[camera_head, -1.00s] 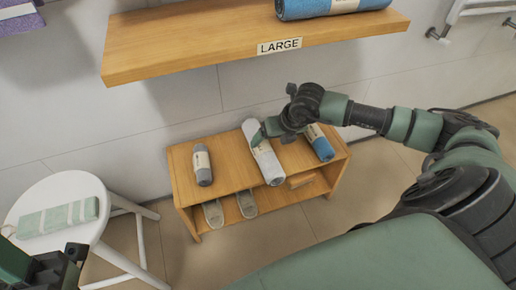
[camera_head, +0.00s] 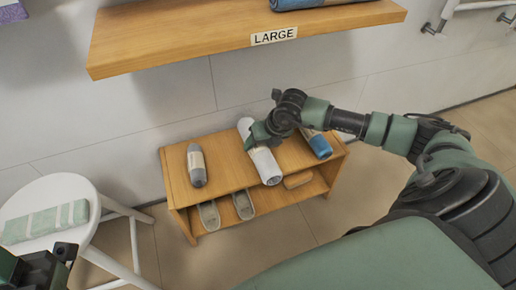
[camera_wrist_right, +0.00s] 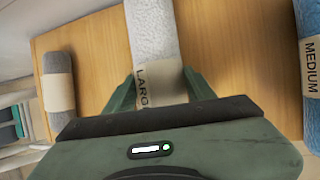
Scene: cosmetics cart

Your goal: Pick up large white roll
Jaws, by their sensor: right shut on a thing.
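The large white roll (camera_head: 265,165) lies on top of the small wooden bench, its length running from back to front. In the right wrist view the white roll (camera_wrist_right: 152,35) shows a paper band reading "LARGE". My right gripper (camera_head: 257,138) is over the middle of the roll. Its green fingers (camera_wrist_right: 160,92) lie one on each side of the roll and are shut on it at the band. My left gripper (camera_head: 45,265) is only partly in view at the lower left corner, and its fingers are not clear.
The wooden bench (camera_head: 225,180) also bears a grey roll (camera_head: 197,166) at left and a blue roll (camera_head: 319,146) at right. Slippers (camera_head: 243,205) stand on its lower shelf. A white stool (camera_head: 85,235) with a folded towel (camera_head: 45,222) is at left. A shelf labelled "LARGE" (camera_head: 240,33) hangs above.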

